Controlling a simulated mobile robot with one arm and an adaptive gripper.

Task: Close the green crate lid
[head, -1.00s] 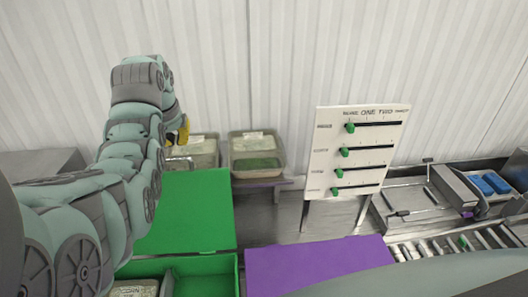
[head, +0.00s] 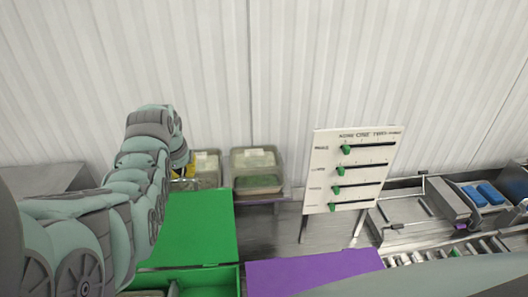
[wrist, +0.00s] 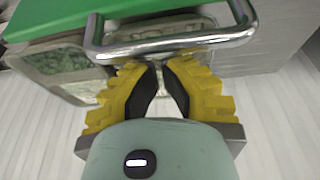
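The green crate lid (head: 193,228) is open. It lies folded back behind the green crate (head: 214,281), whose front and left are cut off or covered by my arm. My gripper (head: 181,172) is at the lid's far left side in the head view, mostly hidden by my wrist. In the wrist view, the yellow gripper fingers (wrist: 159,66) have their tips drawn together with nothing seen between them. The tips are at a metal bar handle (wrist: 172,45) beside the green lid's edge (wrist: 70,18). I cannot tell whether they touch it.
Clear containers (head: 257,171) stand behind the lid by the wall. A purple lid (head: 315,269) lies to the right. A white board with green sliders (head: 350,170) stands at centre right. A conveyor (head: 440,247) and blue items (head: 481,193) are at far right.

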